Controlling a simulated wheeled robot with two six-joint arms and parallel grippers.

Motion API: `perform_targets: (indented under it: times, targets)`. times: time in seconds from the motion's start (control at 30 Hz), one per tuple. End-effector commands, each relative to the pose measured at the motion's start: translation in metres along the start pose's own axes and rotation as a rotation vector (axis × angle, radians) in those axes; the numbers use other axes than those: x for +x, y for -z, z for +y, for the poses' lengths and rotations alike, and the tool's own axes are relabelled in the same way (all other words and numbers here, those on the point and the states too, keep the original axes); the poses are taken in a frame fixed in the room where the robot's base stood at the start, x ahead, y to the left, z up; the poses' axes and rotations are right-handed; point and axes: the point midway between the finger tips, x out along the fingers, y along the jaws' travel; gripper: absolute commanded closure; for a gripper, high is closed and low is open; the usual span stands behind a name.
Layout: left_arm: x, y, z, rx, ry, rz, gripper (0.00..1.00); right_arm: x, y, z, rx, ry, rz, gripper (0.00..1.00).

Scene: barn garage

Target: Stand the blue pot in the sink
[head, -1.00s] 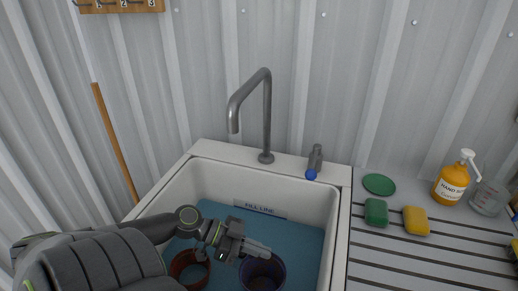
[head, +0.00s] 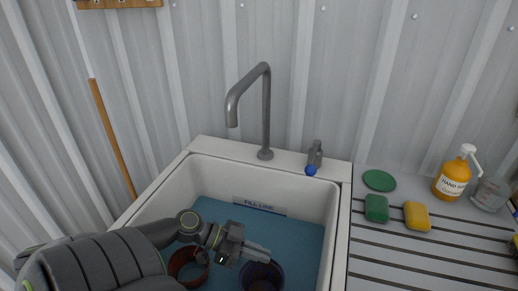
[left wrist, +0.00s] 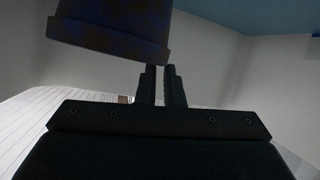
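The blue pot (head: 263,277) is low in the head view, within the sink's outline, its dark open mouth facing up. It also shows large at the upper left of the left wrist view (left wrist: 108,30). My left gripper (head: 266,254) reaches across the sink to the pot's rim. In the left wrist view its fingers (left wrist: 164,72) are close together at the rim's edge and look shut on the wall. I cannot tell whether the pot touches the sink's bottom. My right gripper is not in view.
A reddish round pot (head: 190,279) is in the sink at the left, beside my arm. A tall faucet (head: 266,110) and a small blue-tipped tap (head: 313,160) stand at the back rim. Sponges (head: 416,217) and a soap bottle (head: 455,175) are on the ribbed drainboard.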

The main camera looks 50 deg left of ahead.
Motion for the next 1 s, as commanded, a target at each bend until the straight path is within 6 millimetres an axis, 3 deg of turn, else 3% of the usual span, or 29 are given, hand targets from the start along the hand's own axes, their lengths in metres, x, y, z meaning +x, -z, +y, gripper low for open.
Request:
perform_targets:
  times: [0.1, 0.4, 0.57, 0.77, 1.0]
  targets:
    - [0.0, 0.0, 0.0, 0.0, 0.0, 0.0, 0.77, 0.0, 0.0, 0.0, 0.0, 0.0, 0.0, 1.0]
    - [-0.001, 0.002, 0.0, 0.001, 0.0, 0.0, 0.77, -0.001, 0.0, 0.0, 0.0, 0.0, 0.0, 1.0]
    - [-0.006, 0.014, 0.002, 0.001, -0.001, -0.001, 0.77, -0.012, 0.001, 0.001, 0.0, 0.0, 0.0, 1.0]
    - [-0.029, 0.011, 0.002, 0.0, -0.001, -0.007, 0.77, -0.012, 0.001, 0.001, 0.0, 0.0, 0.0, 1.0]
    - [-0.064, 0.013, 0.002, -0.003, 0.0, -0.007, 0.77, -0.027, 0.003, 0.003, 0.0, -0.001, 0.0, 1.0]
